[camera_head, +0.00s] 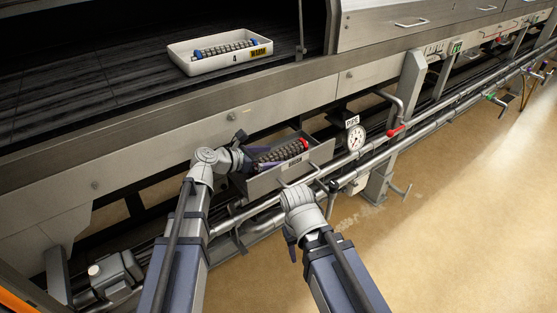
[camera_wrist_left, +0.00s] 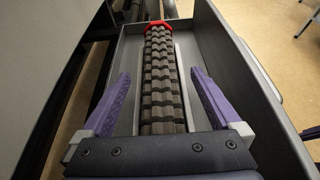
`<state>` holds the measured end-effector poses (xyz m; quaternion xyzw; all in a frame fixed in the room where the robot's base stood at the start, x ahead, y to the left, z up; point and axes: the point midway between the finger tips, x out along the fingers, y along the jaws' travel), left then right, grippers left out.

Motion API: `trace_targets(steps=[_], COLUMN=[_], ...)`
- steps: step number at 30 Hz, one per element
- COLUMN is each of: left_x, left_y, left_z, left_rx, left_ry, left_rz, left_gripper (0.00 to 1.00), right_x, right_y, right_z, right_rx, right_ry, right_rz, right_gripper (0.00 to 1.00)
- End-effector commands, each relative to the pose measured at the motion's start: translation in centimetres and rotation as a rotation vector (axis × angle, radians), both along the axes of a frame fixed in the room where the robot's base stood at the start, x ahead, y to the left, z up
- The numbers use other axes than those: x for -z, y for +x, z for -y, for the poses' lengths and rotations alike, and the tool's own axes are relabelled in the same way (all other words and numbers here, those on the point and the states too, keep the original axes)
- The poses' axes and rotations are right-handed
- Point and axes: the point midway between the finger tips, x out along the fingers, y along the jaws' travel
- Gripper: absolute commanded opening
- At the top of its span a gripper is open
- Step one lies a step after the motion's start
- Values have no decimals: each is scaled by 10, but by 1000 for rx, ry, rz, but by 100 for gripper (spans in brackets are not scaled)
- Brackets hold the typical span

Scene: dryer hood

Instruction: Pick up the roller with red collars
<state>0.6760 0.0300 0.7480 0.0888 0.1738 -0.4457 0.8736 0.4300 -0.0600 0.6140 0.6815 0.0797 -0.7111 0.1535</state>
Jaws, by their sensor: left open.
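The roller with red collars (camera_head: 280,153) lies in an open grey drawer (camera_head: 290,176) below the machine's side rail. One red collar shows clearly at its right end. My left gripper (camera_head: 245,150) is at the roller's left end. In the left wrist view the roller (camera_wrist_left: 162,75) runs away from me between the purple fingers of my open left gripper (camera_wrist_left: 160,92), with a gap on each side. A red collar shows at the far end; the near end is hidden behind the gripper body. My right gripper (camera_head: 291,243) is low and to the right, mostly hidden by its wrist.
A white tray (camera_head: 194,68) on the dark belt holds a similar roller with blue ends (camera_head: 222,50). Pipes, a gauge (camera_head: 356,138) and a red-handled valve (camera_head: 396,131) lie right of the drawer. The tan floor (camera_head: 450,220) is open at right.

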Motion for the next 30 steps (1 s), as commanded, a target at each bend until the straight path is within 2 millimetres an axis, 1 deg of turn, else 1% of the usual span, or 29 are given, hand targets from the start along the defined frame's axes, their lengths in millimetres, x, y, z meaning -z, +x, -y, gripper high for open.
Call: trace_targets(steps=[1, 7, 30], left_x=[2, 1, 1], left_y=[2, 2, 2], left_z=[2, 2, 2], left_rx=[0, -1, -1], left_ry=[0, 0, 0], left_rz=[0, 0, 0], left_gripper=[97, 96, 10], right_x=[2, 1, 1], right_y=[0, 0, 0], right_z=[0, 0, 0], right_rx=[0, 0, 0], right_ry=[0, -1, 0], right_rz=[0, 0, 0], right_gripper=[50, 50, 50])
